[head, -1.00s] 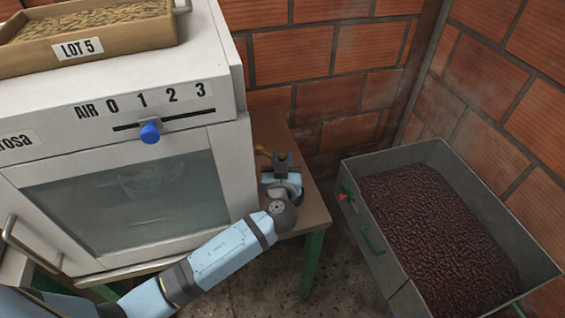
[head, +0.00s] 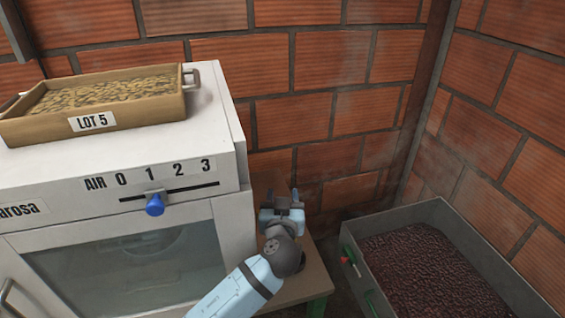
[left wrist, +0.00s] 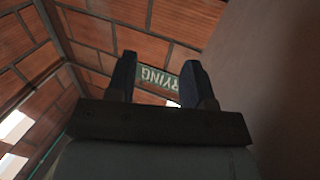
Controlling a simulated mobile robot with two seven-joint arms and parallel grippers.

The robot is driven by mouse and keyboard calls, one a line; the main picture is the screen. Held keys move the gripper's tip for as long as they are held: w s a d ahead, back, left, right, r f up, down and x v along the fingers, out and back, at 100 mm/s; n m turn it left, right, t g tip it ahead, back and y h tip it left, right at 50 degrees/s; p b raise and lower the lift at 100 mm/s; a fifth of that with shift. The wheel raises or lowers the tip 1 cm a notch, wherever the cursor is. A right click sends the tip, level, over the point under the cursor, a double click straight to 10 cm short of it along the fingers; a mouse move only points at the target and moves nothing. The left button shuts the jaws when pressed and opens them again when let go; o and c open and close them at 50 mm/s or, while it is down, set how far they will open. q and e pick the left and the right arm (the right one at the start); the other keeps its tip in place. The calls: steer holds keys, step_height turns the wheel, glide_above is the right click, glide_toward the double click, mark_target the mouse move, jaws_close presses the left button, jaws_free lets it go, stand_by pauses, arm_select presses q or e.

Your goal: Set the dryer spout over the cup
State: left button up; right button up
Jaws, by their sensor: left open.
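The white dryer (head: 120,205) stands at the left in the head view, its dark glass door shut. A blue slider knob (head: 155,205) sits on its AIR scale, near the 1. My left gripper (head: 283,195) is beside the dryer's right side, above the small table, with its fingers pointing up. It is open, and nothing shows between its fingers. In the left wrist view the same gripper (left wrist: 160,80) has its two dark fingers apart. I cannot make out the spout or the cup; the gripper and arm cover part of that side. My right gripper is not in view.
A wooden tray (head: 160,113) labelled LOT 5 holds beans on the dryer's top. A small table (head: 305,285) stands beside the dryer. A metal bin (head: 425,215) of dark beans stands at the right. Brick walls (head: 330,120) close the back. A green sign (left wrist: 155,76) shows in the left wrist view.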

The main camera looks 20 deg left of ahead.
arm_select(q)
step_height(320, 180, up, 10)
steer(key=p, duration=0.1)
